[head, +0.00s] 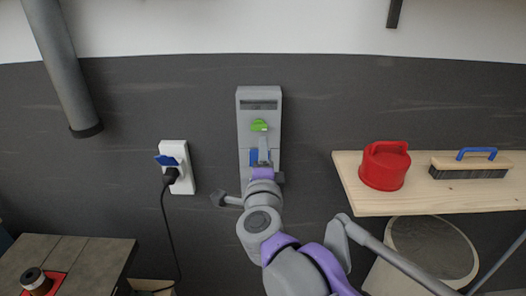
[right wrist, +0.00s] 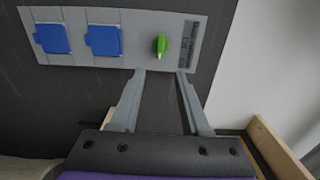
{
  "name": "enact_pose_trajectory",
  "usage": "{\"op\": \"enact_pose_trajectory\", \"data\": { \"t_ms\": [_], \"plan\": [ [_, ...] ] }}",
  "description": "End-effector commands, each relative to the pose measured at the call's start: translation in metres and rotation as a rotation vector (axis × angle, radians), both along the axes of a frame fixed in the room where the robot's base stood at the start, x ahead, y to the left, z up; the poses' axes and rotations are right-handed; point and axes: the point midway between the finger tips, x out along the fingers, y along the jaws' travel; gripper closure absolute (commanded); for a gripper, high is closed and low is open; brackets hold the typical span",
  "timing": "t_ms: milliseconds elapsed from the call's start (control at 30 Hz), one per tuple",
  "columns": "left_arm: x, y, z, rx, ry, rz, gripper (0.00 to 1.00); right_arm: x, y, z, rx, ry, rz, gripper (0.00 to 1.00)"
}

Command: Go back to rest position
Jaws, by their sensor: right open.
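My right arm reaches up from the lower right in the head view. Its gripper (head: 263,152) is in front of the grey wall panel (head: 244,125), just below the panel's green knob (head: 259,125). In the right wrist view, the two fingers of the gripper (right wrist: 161,74) are apart with nothing between them. The green knob (right wrist: 161,45) shows beyond the fingertips, and no contact is visible. The arm hides the lower part of the panel in the head view. My left gripper is not in view.
A wooden shelf (head: 440,204) at right holds a red canister (head: 384,170) and a blue-handled brush (head: 470,168). A white socket (head: 181,182) with a black plug and hanging cable is left of the panel. A table (head: 98,262) stands at lower left.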

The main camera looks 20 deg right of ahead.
Motion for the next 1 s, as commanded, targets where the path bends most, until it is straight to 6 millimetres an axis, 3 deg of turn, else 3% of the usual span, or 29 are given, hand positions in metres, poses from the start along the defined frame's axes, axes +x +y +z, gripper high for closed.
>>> {"op": "enact_pose_trajectory", "data": {
  "t_ms": [233, 367, 467, 600, 700, 800, 900, 1000],
  "plan": [
    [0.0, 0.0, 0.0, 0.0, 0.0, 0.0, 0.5, -0.001, 0.004, -0.002, -0.043, 0.003, 0.04, 0.54],
    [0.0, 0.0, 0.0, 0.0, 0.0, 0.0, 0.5, -0.012, 0.026, -0.016, -0.232, 0.036, 0.205, 0.54],
    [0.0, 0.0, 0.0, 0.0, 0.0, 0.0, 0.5, -0.034, 0.049, -0.054, -0.471, 0.121, 0.4, 0.54],
    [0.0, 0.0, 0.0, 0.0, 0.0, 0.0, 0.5, -0.085, 0.061, -0.14, -0.819, 0.339, 0.665, 0.54],
    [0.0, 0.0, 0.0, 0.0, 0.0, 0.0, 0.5, -0.127, 0.049, -0.202, -1.013, 0.528, 0.811, 0.54],
    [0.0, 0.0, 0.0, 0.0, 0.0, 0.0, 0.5, -0.169, 0.027, -0.253, -1.15, 0.715, 0.921, 0.54],
    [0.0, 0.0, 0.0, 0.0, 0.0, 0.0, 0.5, -0.203, 0.004, -0.287, -1.236, 0.874, 0.995, 0.54],
    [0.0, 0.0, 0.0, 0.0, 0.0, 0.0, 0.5, -0.228, -0.013, -0.307, -1.286, 0.987, 1.042, 0.54]
  ]
}}
